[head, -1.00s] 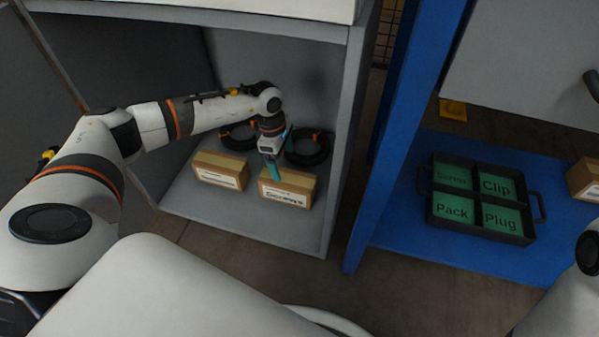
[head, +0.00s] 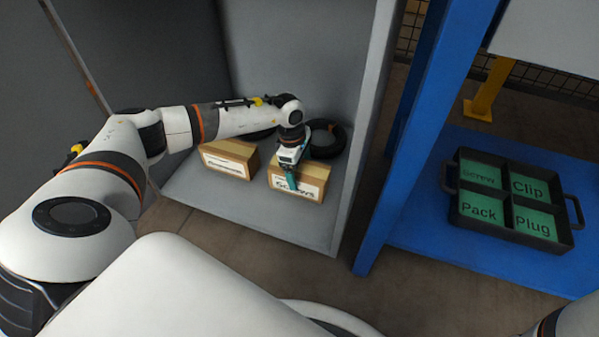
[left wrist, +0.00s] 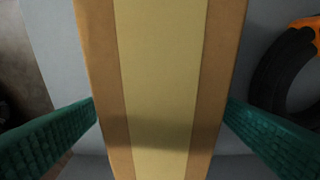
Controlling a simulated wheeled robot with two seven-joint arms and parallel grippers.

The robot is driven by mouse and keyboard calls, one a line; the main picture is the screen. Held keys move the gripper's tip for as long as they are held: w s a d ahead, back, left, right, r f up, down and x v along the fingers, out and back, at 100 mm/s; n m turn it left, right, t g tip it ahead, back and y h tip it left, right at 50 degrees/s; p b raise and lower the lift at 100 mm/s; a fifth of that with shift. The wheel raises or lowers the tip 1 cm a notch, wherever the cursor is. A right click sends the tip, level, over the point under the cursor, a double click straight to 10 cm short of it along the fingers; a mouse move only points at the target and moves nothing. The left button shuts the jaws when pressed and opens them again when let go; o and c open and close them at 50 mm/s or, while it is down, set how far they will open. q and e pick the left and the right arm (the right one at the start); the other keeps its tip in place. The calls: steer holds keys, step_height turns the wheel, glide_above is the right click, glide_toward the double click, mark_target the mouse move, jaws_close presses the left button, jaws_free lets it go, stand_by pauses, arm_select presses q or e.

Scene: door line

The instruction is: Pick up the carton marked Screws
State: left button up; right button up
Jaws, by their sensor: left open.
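The carton marked Screws (head: 312,187) is a brown box with a tan tape strip and a white label, standing on the grey cabinet's lower shelf. My left gripper (head: 290,180) is over it, and its teal fingers hide part of the label. In the left wrist view the carton's taped top (left wrist: 160,70) runs between the two open teal fingers (left wrist: 162,130), with a gap on each side. A second similar carton (head: 229,160) stands to its left; its label is too small to read. My right gripper is not in view.
A black coil (head: 326,140) lies behind the carton, and another is partly hidden by my arm. The cabinet's right wall (head: 368,120) is close to the carton. A black tray (head: 470,212) with green labelled compartments sits on a blue surface (head: 425,225) at right.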

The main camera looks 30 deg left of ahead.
arm_select(q)
step_height(320, 180, down, 2)
steer(key=shift+d+f+b, duration=0.15)
steer(key=shift+f+b, duration=0.05)
steer(key=shift+b, duration=0.3)
steer(key=shift+r, duration=0.15)
steer(key=shift+c, duration=0.6)
steer(key=c, duration=0.9)
steer(key=shift+w, duration=0.1)
steer(key=shift+c, duration=1.1)
steer(key=shift+r, duration=0.1)
